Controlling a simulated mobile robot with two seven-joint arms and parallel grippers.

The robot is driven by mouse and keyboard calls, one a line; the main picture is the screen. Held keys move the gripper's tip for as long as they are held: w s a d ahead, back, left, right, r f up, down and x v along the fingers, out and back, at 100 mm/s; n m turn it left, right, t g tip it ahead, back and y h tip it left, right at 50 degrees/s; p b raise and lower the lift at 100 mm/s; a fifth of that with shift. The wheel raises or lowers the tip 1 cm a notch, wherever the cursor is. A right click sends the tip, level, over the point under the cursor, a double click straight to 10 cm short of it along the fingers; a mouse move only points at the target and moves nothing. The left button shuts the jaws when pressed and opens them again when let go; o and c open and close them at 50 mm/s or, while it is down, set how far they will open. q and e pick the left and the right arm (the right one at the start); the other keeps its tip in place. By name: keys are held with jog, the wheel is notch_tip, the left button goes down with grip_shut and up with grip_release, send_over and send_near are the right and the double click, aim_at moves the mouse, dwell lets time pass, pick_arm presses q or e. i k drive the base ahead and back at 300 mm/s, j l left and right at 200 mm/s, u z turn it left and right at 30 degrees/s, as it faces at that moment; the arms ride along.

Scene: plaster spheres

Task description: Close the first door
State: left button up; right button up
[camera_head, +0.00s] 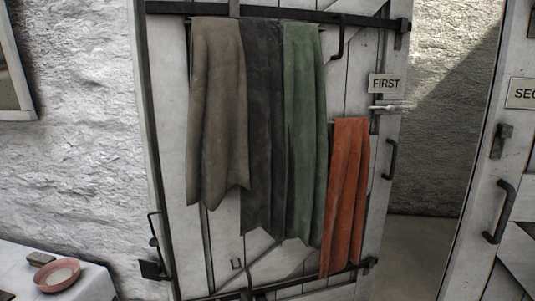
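The first door (370,57) is a white plank door with dark metal straps. It carries a small sign reading "FIRST" (385,83). It stands ajar, with an open gap to the right of its free edge. A dark pull handle (390,159) is near that edge, below a metal latch (388,107). Brown, dark grey and green cloths hang from a rail on the door, and an orange cloth (346,195) hangs lower at right, covering much of the planks. Neither of my grippers is in view.
A second white door (503,245) with a dark handle and a partly cut-off sign (521,93) stands at right. A table with a white cloth (20,261) is at lower left, holding a pink bowl (57,275). Bare floor (420,245) shows through the gap.

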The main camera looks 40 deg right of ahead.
aim_at(276, 165)
jog(key=i+l+z, duration=0.15)
jog(key=l+z, duration=0.3)
jog(key=i+l+z, duration=0.2)
jog(key=z, duration=0.25)
jog(key=i+l+z, duration=0.2)
jog(key=z, duration=0.2)
jog(key=i+l+z, duration=0.2)
jog(key=z, duration=0.25)
jog(key=i+z, duration=0.65)
jog(key=z, duration=0.25)
